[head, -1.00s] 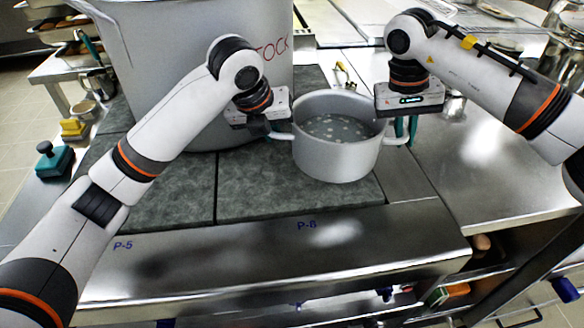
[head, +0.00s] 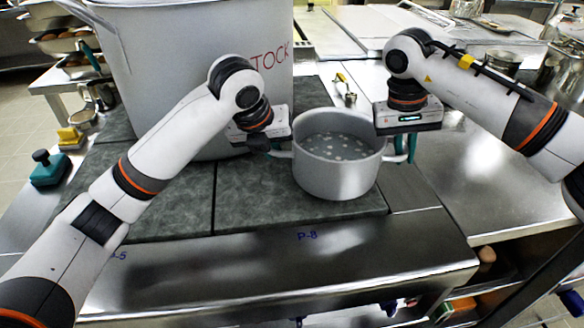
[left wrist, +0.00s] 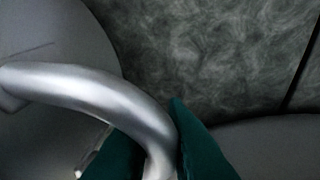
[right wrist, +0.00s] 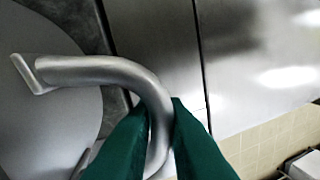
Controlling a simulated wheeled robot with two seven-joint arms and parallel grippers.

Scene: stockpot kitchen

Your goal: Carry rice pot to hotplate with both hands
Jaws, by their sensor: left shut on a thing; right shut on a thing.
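The rice pot (head: 335,172) is a silver pot with cloudy water and pale bits in it. It is upright above the right dark stone slab marked P-8 (head: 240,200); I cannot tell whether it touches the slab. My left gripper (head: 268,147) is shut on its left handle, which curves between the teal fingers in the left wrist view (left wrist: 95,88). My right gripper (head: 406,150) is shut on its right handle, which shows in the right wrist view (right wrist: 110,72). I cannot tell for certain which surface is the hotplate.
A big grey stockpot (head: 180,60) stands behind the left arm on the slabs. A bare metal counter (head: 480,170) lies to the right. A steel front ledge (head: 280,270) runs below the slabs.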

